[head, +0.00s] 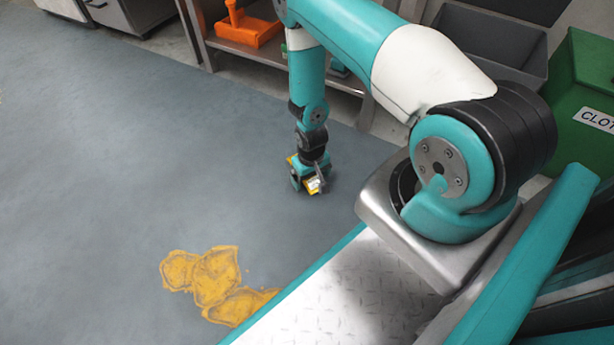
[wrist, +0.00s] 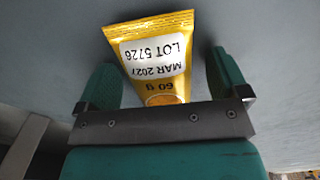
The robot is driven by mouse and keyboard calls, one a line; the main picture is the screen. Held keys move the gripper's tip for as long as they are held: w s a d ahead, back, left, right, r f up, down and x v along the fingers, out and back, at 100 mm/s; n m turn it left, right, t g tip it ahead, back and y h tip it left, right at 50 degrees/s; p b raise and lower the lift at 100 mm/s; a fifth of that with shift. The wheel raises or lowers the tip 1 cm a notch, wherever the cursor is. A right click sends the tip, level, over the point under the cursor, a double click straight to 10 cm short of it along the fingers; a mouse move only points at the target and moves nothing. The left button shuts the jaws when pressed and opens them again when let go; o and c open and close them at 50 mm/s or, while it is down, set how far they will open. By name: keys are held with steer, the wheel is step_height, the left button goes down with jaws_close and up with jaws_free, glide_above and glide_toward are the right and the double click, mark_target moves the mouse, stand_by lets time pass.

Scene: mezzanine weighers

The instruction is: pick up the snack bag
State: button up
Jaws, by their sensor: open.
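The snack bag (wrist: 155,52) is a yellow packet with a white label reading "LOT 5726", "MAR 2027" and "60 g". In the wrist view it lies between the two teal fingers of my gripper (wrist: 170,82), with a gap on each side. Its lower part is hidden behind the grey gripper bar. In the head view my gripper (head: 308,184) points down close to the floor. A yellow and white bit of the snack bag (head: 314,185) shows there, mostly covered by the gripper.
A metal shelf (head: 262,53) with an orange item (head: 246,27) stands behind the arm. A green bin (head: 585,105) and a grey tub (head: 490,48) are at the right. Yellow patches (head: 215,275) mark the floor. The blue-grey floor to the left (head: 120,150) is clear.

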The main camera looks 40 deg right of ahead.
steer(key=c, duration=1)
